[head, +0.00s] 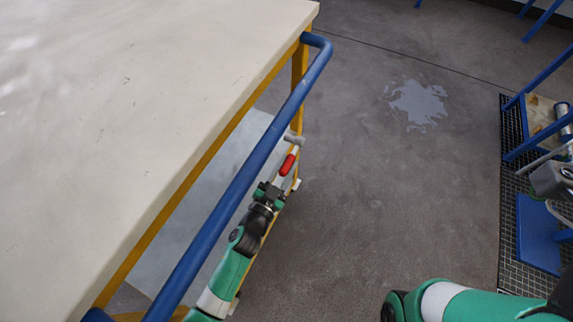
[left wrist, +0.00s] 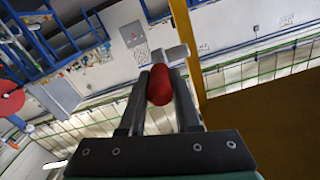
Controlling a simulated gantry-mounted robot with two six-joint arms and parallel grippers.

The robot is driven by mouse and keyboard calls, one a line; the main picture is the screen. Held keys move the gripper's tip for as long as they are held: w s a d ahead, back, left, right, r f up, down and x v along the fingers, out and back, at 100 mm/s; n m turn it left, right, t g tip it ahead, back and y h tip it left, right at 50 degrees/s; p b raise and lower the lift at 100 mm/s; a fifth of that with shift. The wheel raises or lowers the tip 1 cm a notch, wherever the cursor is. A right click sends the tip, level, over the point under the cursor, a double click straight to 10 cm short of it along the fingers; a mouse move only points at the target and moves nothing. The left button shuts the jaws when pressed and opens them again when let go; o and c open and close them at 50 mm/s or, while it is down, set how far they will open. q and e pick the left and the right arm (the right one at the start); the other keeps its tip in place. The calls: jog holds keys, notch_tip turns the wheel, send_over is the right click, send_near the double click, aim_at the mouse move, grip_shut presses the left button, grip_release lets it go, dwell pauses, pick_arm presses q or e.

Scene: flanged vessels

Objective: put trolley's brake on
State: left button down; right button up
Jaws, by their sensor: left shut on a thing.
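The trolley has a pale flat top (head: 130,110), a yellow frame and a blue push rail (head: 250,165) along its side. Its brake lever has a red grip (head: 287,164) below a grey cylindrical end piece (head: 294,139), beside a yellow post and just outside the rail. My left gripper (head: 277,180) is shut on the red grip from below. In the left wrist view the red grip (left wrist: 160,86) sits between the two dark fingers of the left gripper (left wrist: 161,98), with a grey block (left wrist: 170,55) beyond it. My right arm shows at the lower right, its gripper not visible.
The grey floor right of the trolley is open, with a pale wet-looking patch (head: 417,103). Blue-framed equipment (head: 545,130) stands on dark grating at the right edge. A lower shelf (head: 205,190) shows under the trolley's top.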

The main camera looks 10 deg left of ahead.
pick_arm(q)
notch_tip(320, 180, down, 2)
jog(key=t+b, duration=0.1)
jog(key=b, duration=0.3)
jog(key=shift+d+h, duration=0.1)
jog(key=shift+h, duration=0.3)
jog(key=shift+w+t, duration=0.1)
jog(key=shift+t, duration=0.2)
jog(key=shift+f+t, duration=0.1)
jog(key=shift+t, duration=0.4)
